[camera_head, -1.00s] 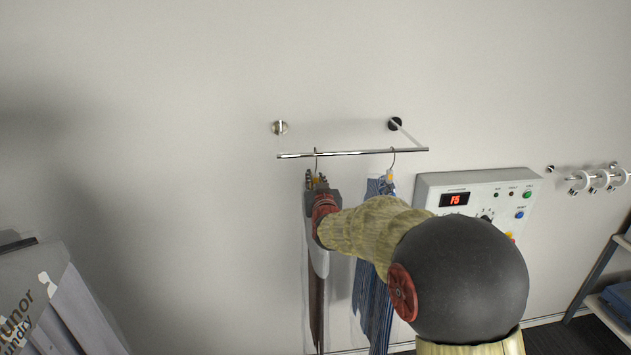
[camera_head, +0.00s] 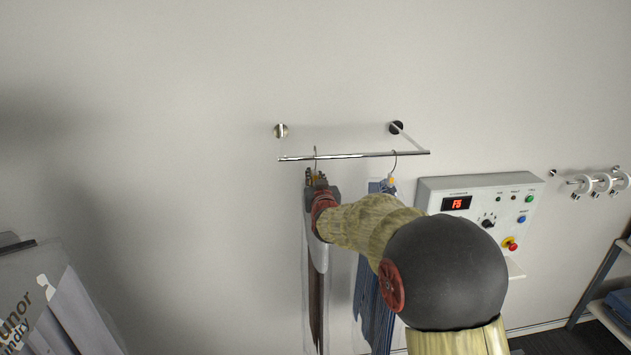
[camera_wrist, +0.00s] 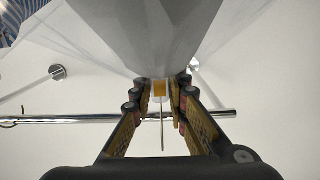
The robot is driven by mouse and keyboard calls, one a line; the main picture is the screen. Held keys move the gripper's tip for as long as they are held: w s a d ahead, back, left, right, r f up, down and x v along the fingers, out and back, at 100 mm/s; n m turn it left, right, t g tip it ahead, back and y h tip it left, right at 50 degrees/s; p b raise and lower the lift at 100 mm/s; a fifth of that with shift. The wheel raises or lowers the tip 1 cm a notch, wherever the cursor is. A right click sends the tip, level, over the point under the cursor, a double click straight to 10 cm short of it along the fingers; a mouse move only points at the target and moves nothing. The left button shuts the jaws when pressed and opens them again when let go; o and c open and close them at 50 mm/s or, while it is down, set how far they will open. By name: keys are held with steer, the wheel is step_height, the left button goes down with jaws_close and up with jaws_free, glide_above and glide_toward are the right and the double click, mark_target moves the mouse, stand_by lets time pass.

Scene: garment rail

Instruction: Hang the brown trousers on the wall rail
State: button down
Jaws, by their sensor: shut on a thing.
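The wall rail (camera_head: 350,155) is a thin chrome bar held off the wall; it also crosses the wrist view (camera_wrist: 60,119). My gripper (camera_head: 315,177) is just below the rail's left part. In the wrist view my gripper (camera_wrist: 160,92) is shut on a hanger (camera_wrist: 159,89) with a yellowish neck. The hanger's hook (camera_head: 315,153) reaches up to the rail; whether it bears on the bar I cannot tell. The brown trousers (camera_head: 316,300) hang below my gripper as a narrow strip, partly behind my arm. A pale grey sheet-like surface fills the top of the wrist view.
A blue striped garment (camera_head: 373,300) hangs from the rail's right part on its own hook. A control box (camera_head: 470,205) with a red display is on the wall to the right. Several white rings (camera_head: 600,183) sit on a short bar farther right. A shelf stands at the lower right.

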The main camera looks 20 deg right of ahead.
steer(key=shift+w+d+r, duration=0.15)
steer(key=shift+w+d, duration=0.05)
steer(key=shift+w, duration=0.45)
steer(key=shift+w, duration=0.1)
steer(key=shift+f+b, duration=1.35)
steer(key=shift+b, duration=0.2)
steer(key=c, duration=2)
jaws_free()
steer(key=o, duration=0.3)
steer(key=shift+f, duration=0.1)
steer(key=shift+o, duration=0.2)
